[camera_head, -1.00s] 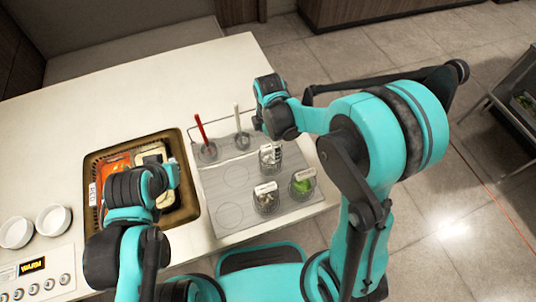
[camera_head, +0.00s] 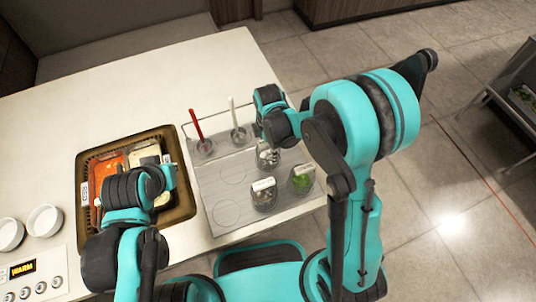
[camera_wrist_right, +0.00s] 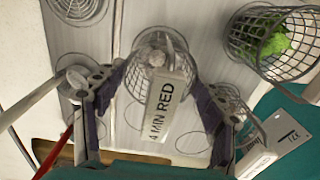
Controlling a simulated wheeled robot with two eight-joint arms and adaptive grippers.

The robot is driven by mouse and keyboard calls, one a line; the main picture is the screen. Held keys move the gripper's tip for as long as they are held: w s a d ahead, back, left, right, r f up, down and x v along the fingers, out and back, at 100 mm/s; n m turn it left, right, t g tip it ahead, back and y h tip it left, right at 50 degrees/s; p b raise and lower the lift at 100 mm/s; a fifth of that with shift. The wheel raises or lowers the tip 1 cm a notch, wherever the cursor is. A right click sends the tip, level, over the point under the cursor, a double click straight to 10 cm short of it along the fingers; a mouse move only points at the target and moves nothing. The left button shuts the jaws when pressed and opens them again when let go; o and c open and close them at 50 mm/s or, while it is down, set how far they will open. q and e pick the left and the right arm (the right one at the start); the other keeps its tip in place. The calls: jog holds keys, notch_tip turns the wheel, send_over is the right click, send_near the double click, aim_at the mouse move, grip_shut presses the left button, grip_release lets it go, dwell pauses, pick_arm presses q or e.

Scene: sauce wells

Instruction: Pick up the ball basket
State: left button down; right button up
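A wire basket with pale, ball-like contents (camera_head: 268,158) stands on the grey cooker top (camera_head: 228,208), near its right side. In the right wrist view this basket (camera_wrist_right: 155,48) has a tag reading "4 MIN RED" (camera_wrist_right: 168,98). My right gripper (camera_wrist_right: 158,100) is open, with its dark fingers spread on either side of the tag; contact is not visible. In the head view the right arm's wrist is just above this basket and hides the fingertips. My left gripper (camera_head: 168,178) is over the brown food tray; its fingers cannot be made out.
A basket with green contents (camera_head: 302,180) and another tagged basket (camera_head: 264,194) stand close by. Red (camera_head: 196,124) and white (camera_head: 233,112) handles rise from two wells behind. The brown tray (camera_head: 84,200) and white bowls (camera_head: 44,220) are left. The counter behind is clear.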

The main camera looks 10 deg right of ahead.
notch_tip(320, 180, up, 10)
jog(key=p, duration=0.3)
jog(key=shift+p, duration=0.4)
